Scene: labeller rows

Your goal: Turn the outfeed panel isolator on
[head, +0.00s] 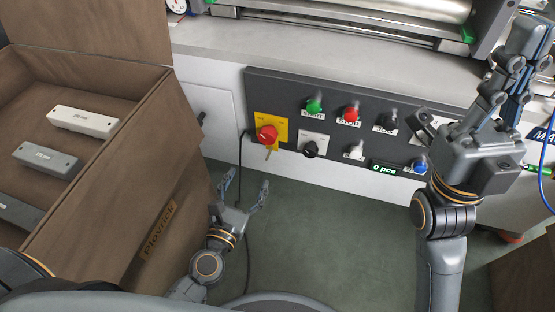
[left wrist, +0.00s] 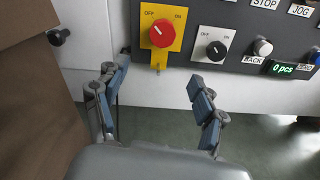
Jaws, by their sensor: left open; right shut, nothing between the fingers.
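The isolator is most likely the red rotary knob (head: 267,133) on a yellow plate (head: 262,120), at the left end of a dark control panel (head: 330,85). In the left wrist view the red knob (left wrist: 161,33) sits between OFF and ON labels, its white mark toward the upper left, the OFF side. A small yellow piece (left wrist: 158,62) hangs below the plate. My left gripper (head: 245,182) is open and empty, below and in front of the knob, apart from it; its fingers (left wrist: 156,76) show in the wrist view. My right gripper (head: 530,45) is shut and empty, raised at the right.
A black OFF/ON knob (head: 310,149) on a white plate sits just right of the isolator. Green (head: 315,106), red (head: 351,114) and other buttons are further right, above a "0 pcs" display (head: 384,168). A brown box (head: 150,200) with labelled blocks stands at the left.

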